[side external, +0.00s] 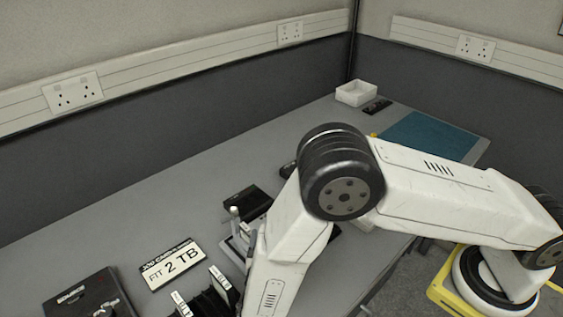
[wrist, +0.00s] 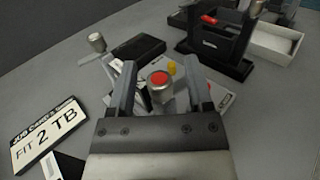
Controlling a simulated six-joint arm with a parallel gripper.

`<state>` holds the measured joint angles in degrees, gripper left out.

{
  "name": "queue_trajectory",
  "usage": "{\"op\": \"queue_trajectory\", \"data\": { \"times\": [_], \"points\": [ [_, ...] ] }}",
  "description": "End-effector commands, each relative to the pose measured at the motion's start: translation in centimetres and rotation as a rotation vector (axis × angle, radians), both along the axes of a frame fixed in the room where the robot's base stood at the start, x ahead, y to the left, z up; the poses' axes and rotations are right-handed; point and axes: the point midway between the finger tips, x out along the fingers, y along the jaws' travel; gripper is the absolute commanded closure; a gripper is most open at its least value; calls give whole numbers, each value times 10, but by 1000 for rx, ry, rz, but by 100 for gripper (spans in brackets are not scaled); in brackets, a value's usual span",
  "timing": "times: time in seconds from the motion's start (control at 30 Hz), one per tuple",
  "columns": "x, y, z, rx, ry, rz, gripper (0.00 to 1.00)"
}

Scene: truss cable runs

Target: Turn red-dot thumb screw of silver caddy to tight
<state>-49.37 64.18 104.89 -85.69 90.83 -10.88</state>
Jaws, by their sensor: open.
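The red-dot thumb screw (wrist: 160,80) shows in the wrist view as a round silver knob with a red top. My gripper (wrist: 161,70) is open, with one finger on each side of the screw; I cannot tell whether either finger touches it. The silver caddy (wrist: 222,100) lies under and around the screw, largely covered by the fingers. In the side view, part of the silver caddy (side external: 236,248) shows beside my arm, which hides the screw and my fingertips.
A lever with a silver knob (wrist: 97,42) stands at the left of the caddy. A black drive (wrist: 138,48) lies behind it. A dark holder (wrist: 215,45) and a white tray (wrist: 275,43) stand at the back right. A "FIT 2 TB" sign (side external: 172,264) lies on the bench.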

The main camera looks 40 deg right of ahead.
Motion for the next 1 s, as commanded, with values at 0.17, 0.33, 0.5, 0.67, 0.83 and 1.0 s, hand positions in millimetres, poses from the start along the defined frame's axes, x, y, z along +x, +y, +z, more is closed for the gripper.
{"op": "queue_trajectory", "data": {
  "times": [0.17,0.33,0.5,0.67,0.83,1.0],
  "points": [
    [7,-8,0,0,0,-1,35],
    [9,-9,0,0,0,1,35],
    [9,-9,0,-1,1,1,41],
    [9,-9,0,-1,1,1,92],
    [9,-9,0,-1,1,1,100],
    [9,-9,0,-1,1,11,100]
  ]
}}
